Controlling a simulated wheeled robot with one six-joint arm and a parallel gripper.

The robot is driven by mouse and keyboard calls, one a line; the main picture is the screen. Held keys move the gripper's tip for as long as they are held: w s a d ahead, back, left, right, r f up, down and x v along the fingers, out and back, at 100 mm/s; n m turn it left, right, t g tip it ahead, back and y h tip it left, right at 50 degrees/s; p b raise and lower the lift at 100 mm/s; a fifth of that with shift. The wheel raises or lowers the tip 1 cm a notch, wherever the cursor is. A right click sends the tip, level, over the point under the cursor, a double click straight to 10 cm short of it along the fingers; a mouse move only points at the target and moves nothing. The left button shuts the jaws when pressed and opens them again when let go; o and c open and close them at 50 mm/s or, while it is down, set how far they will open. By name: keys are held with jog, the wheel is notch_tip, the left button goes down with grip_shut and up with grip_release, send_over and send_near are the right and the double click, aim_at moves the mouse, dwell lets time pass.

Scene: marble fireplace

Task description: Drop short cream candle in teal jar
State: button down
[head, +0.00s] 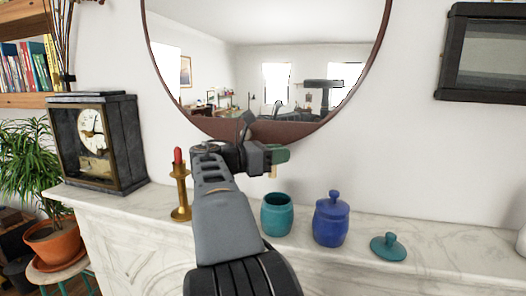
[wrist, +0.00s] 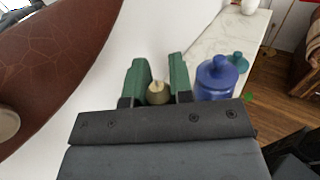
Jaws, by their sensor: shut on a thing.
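My gripper (head: 277,156) is held above the marble mantel, in front of the wall. In the wrist view, its two green fingers (wrist: 159,78) are shut on the short cream candle (wrist: 158,94). A small cream piece of the candle (head: 273,172) shows below the fingers in the head view. The teal jar (head: 277,216) stands upright and open on the mantel, below the gripper and apart from the candle. The jar is hidden in the wrist view. A teal lid (head: 389,247) lies on the mantel to the right and also shows in the wrist view (wrist: 238,60).
A blue lidded jar (head: 331,222) stands right of the teal jar. A brass candlestick with a red candle (head: 180,190) stands to the left, and a black clock (head: 97,142) farther left. A round mirror (head: 265,129) hangs behind my gripper. The marble mantel (head: 440,250) is clear right of the lid.

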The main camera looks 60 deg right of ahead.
notch_tip(320, 180, down, 7)
jog(key=b, duration=0.6)
jog(key=shift+s+r, duration=0.15)
jog(key=shift+s, duration=0.1)
dwell(0.3)
jog(key=shift+c, duration=2.3)
grip_release()
jog(key=shift+r, duration=0.1)
notch_tip(320, 180, up, 8)
jog(key=p, duration=0.8)
